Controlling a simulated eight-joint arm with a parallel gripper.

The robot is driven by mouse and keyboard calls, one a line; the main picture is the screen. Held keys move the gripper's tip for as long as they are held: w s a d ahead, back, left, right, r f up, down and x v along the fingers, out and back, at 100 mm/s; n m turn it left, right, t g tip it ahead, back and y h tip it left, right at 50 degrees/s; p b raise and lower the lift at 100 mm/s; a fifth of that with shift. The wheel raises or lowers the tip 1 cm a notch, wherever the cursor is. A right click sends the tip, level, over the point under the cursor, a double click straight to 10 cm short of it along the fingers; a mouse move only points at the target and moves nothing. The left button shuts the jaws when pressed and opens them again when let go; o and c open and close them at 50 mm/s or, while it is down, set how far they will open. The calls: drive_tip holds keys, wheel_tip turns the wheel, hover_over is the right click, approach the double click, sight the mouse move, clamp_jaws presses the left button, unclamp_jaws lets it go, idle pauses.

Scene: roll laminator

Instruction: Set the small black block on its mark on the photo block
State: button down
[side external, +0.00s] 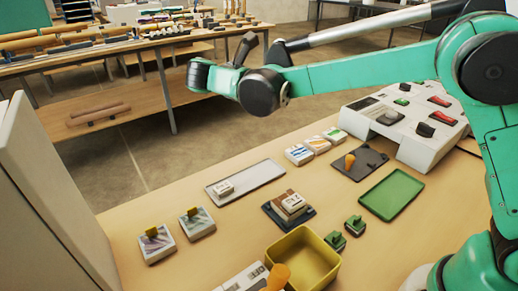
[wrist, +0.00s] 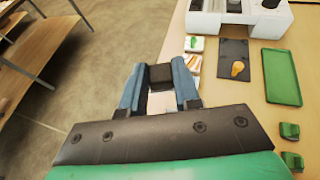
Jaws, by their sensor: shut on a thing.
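My gripper (wrist: 159,82) has its two blue fingers shut on the small black block (wrist: 160,74) in the wrist view. A pale patch shows below the block between the fingers; I cannot tell what it is. In the side view the fingers and block cannot be made out at the arm's end. Three small picture blocks stand in a row at the table's back edge, among them a blue-striped one (side external: 299,154) and a green one (side external: 335,134). Two grey photo blocks with yellow pieces (side external: 156,247) stand at the left. Which photo block bears the mark is unclear.
A pale tray (side external: 262,177) holds a small white block. A dark board (side external: 367,172) with an orange piece, a green tray (side external: 384,199), a stack (side external: 288,205), green pieces (side external: 354,226) and a yellow bin (side external: 313,264) stand on the table. The white machine (side external: 405,125) is behind.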

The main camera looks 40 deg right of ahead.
drive_tip(key=shift+a+f, duration=0.1)
drive_tip(key=shift+f, duration=0.1)
wheel_tip(320, 180, down, 20)
drive_tip(key=shift+r, duration=0.25)
idle(0.4)
drive_tip(key=shift+f, duration=0.15)
drive_tip(key=c, duration=0.6)
unclamp_jaws()
drive_tip(key=shift+c, duration=0.2)
